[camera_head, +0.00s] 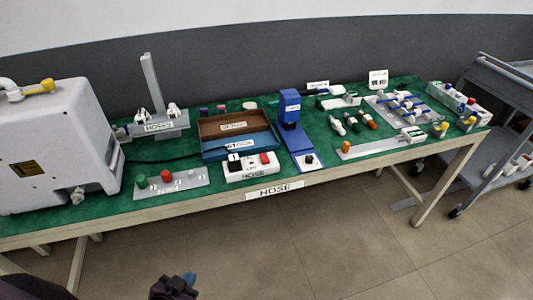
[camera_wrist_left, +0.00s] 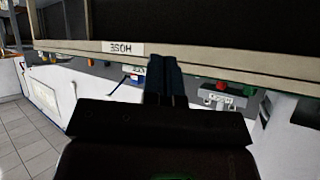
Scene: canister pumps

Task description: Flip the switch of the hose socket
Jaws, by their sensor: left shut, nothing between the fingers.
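The hose socket (camera_head: 250,171) is a white block marked HOSE at the front edge of the green table. Its red switch (camera_head: 265,158) is at the right of its top, and a black plug (camera_head: 234,163) sits at the left. My left gripper (camera_head: 185,281) is low at the bottom of the head view, in front of and below the table, apart from the socket. In the left wrist view, its dark fingers (camera_wrist_left: 163,66) are together with nothing between them. That view is upside down, and I cannot clearly make out the socket there. My right gripper is not in view.
The table-edge HOSE label (camera_head: 274,190) also shows in the wrist view (camera_wrist_left: 123,48). A grey plate (camera_head: 188,187) with green and red knobs lies left of the socket; a blue stand (camera_head: 289,112) is right. A brown tray (camera_head: 208,128) is behind. The floor in front is clear.

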